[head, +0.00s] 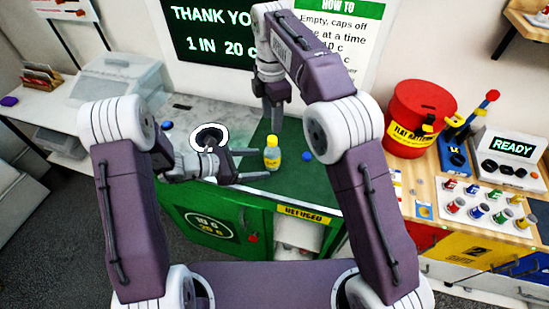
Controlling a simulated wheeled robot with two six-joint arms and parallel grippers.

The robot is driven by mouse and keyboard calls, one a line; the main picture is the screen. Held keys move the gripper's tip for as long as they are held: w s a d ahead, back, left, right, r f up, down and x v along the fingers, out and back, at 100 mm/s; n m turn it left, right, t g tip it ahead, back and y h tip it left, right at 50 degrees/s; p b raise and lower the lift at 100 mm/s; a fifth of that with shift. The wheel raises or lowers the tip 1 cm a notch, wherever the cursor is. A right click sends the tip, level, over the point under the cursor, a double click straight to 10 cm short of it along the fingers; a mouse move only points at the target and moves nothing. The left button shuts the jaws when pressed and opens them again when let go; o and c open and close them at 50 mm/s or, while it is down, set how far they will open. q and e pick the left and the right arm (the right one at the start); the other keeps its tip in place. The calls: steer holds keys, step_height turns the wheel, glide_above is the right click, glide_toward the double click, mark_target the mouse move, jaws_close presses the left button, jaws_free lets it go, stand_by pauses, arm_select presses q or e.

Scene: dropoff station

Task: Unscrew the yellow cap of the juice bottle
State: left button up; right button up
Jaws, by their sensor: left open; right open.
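The juice bottle (272,158) stands upright on the green counter mat, with its yellow cap (271,140) on top. My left gripper (262,164) reaches in from the left, open, its two fingers pointing right toward the bottle. Whether the fingers touch the bottle or lie around it I cannot tell. My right gripper (275,120) points downward behind the bottle and a little above it in the picture. It is apart from the cap. The gap between its fingers is hard to see from here.
A blue cap (307,156) lies on the mat right of the bottle. A round dark opening with a white ring (221,130) is behind my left gripper. Mat front right is clear.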

arm_select(q)
steer(key=shift+w+d+f+n+t, duration=0.15)
steer(key=shift+w+n+t, duration=0.2)
steer(key=shift+w, duration=0.7)
steer(key=x, duration=0.8)
steer(key=shift+w+d+f, duration=0.1)
steer(key=shift+d+f, duration=0.05)
steer(key=shift+d, duration=0.15)
jaws_close()
